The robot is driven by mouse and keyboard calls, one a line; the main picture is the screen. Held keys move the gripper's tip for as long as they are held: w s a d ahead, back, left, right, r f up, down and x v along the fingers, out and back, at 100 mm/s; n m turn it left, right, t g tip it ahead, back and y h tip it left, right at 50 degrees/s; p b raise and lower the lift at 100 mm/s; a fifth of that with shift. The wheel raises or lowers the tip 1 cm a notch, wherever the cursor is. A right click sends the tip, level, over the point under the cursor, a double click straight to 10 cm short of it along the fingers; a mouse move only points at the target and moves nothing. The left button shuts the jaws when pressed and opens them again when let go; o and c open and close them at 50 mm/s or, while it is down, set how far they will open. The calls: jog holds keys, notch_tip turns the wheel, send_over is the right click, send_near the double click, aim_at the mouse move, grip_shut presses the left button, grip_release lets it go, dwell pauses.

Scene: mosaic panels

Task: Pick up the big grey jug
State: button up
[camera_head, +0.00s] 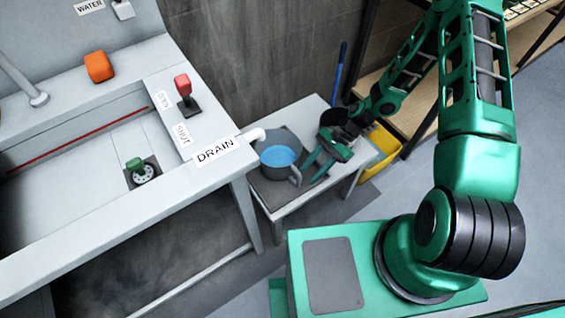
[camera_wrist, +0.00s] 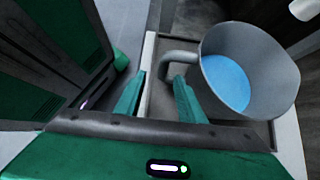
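The big grey jug (camera_head: 278,154) stands upright on a low side table next to the sink unit, with blue water in it. Its handle points toward my gripper. My gripper (camera_head: 312,165) is just right of the jug, with its fingers apart and nothing between them. In the wrist view the jug (camera_wrist: 262,70) is at upper right and its handle (camera_wrist: 180,57) lies just beyond the fingertips of my gripper (camera_wrist: 160,84). I cannot tell whether a finger touches the handle.
A white spout (camera_head: 254,134) from the sink unit ends close by the jug's rim. The low table (camera_head: 318,108) also bears a dark round pot (camera_head: 334,117). A yellow bin (camera_head: 382,150) stands to the right, and a shelf rack is behind. A blue handle (camera_head: 338,70) leans on the wall.

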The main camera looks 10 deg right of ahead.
jog(key=x, duration=0.5)
jog(key=shift+w+a, duration=0.1)
jog(key=shift+w, duration=0.15)
grip_shut()
dwell(1.1)
